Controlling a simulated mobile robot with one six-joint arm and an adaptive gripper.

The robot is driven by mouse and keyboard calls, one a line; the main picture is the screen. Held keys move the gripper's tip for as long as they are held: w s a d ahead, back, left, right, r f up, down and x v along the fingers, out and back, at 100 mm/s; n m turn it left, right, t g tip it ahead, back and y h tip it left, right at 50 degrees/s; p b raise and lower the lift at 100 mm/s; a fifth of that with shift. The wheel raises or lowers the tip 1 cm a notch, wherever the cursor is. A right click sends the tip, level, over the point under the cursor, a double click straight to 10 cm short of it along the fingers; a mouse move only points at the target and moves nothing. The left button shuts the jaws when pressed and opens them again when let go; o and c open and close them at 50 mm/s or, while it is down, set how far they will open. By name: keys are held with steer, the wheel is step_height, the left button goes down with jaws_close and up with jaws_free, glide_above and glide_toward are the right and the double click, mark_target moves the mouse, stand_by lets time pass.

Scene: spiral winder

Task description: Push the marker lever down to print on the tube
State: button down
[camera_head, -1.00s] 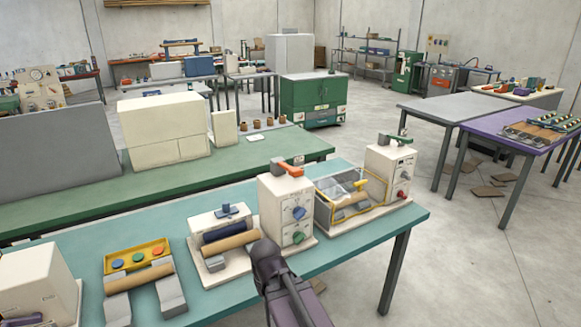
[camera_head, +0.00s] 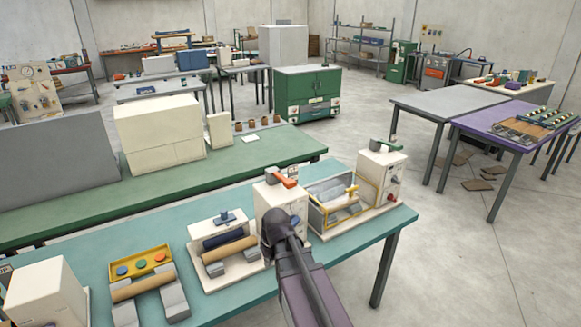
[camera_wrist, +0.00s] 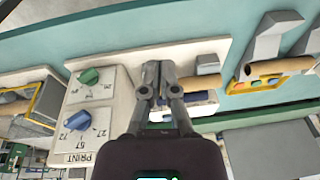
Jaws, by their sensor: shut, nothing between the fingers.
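The white control box (camera_head: 264,200) stands on the teal bench with an orange lever (camera_head: 287,181) on top. In the wrist view the box is upside down, with the word PRINT (camera_wrist: 76,158), a green knob (camera_wrist: 89,76) and a blue knob (camera_wrist: 78,120). Left of it in the head view, a tan tube (camera_head: 229,249) lies across grey supports in front of a dark blue roller (camera_head: 222,239). My gripper (camera_head: 277,232) is shut and empty. Contact cannot be told.
A yellow-framed clear enclosure (camera_head: 335,203) and a white box with a green lever (camera_head: 380,170) stand close on the right. A yellow button panel (camera_head: 140,264) and another tan tube (camera_head: 142,282) are on the left. Open floor lies right of the bench.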

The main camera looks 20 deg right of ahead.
steer(key=w+d+r+t+p, duration=0.1)
steer(key=w+d+r+p, duration=0.4)
steer(key=r+p, duration=0.2)
steer(key=w+d+r+t+p, duration=0.2)
steer(key=w+d+r+p, duration=0.3)
steer(key=r+p, duration=0.3)
steer(key=w+d+r+t+p, duration=0.2)
steer(key=w+d+r+p, duration=0.3)
steer(key=r, duration=0.7)
steer(key=shift+w+d+n+p, duration=0.15)
steer(key=shift+d+n+p, duration=0.25)
steer(key=shift+d+p, duration=0.75)
steer(key=shift+a+f, duration=0.15)
steer(key=shift+a, duration=0.05)
steer(key=b, duration=0.8)
glide_above(291, 181)
steer(key=f, duration=0.8)
steer(key=shift+w+a+f, duration=0.1)
steer(key=shift+w+a, duration=0.05)
steer(key=shift+w, duration=0.2)
steer(key=shift+s+f+b, duration=0.2)
steer(key=shift+f+b, duration=0.7)
steer(key=shift+b, duration=0.05)
steer(key=shift+s+f+b, duration=0.15)
steer(key=shift+f+b, duration=0.7)
steer(key=shift+b, duration=0.1)
steer(key=shift+f, duration=0.1)
